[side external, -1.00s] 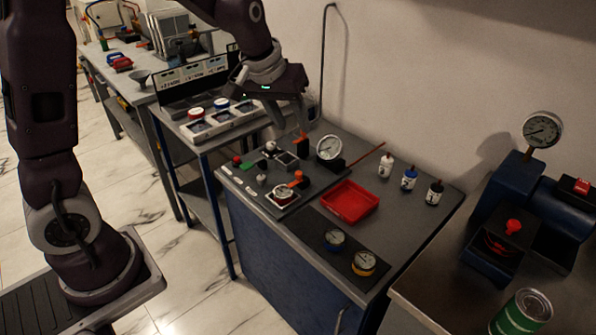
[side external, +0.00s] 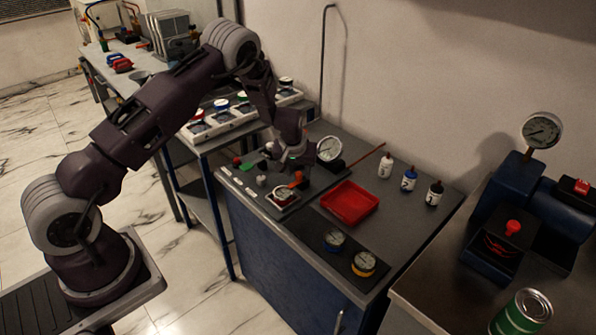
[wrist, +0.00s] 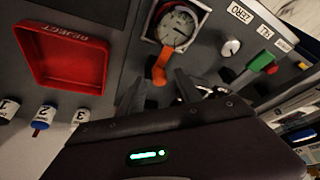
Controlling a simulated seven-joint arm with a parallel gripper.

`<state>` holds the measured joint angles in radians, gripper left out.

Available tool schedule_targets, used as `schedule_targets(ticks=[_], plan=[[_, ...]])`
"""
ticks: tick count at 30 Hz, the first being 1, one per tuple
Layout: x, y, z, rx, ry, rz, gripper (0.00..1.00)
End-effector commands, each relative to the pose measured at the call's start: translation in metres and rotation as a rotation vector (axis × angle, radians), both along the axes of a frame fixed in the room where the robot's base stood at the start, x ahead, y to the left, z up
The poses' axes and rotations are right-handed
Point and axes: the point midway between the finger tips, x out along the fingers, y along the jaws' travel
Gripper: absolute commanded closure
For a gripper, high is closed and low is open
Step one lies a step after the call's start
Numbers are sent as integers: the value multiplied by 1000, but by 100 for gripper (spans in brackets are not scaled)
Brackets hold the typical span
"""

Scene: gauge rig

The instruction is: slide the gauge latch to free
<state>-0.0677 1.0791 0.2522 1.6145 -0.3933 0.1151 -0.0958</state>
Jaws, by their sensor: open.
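The gauge (wrist: 178,27) sits in a square holder on the rig panel, its white dial facing up. An orange latch handle (wrist: 160,65) sticks out from the holder's edge. In the side external view the seated gauge (side external: 284,195) and the orange handle (side external: 298,178) show at the bench's front left. My gripper (wrist: 158,90) is open, its dark fingers reaching toward the panel, with the orange handle appearing between and beyond the tips. I cannot tell if a finger touches it. In the side external view my gripper (side external: 292,160) is low over the panel behind the handle.
A red reject tray (side external: 348,203) lies right of the panel. An upright dial gauge (side external: 329,149) stands close beside my gripper. Two loose gauges, blue (side external: 334,239) and yellow (side external: 363,263), lie on a dark mat in front. Several bottles (side external: 409,180) stand at the back right.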

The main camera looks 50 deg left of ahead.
Motion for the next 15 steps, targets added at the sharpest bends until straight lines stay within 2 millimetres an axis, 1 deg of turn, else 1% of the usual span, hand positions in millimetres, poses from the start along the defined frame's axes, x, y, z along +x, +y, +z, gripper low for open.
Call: schedule_targets(ticks=[2,3,5,6,9,15], plan=[[0,0,0,0,0,0,59],[0,0,0,0,0,0,63],[0,0,0,-1,1,0,75],[0,0,0,-1,1,0,83],[0,0,0,-1,1,0,100],[0,0,0,-1,1,0,100]])
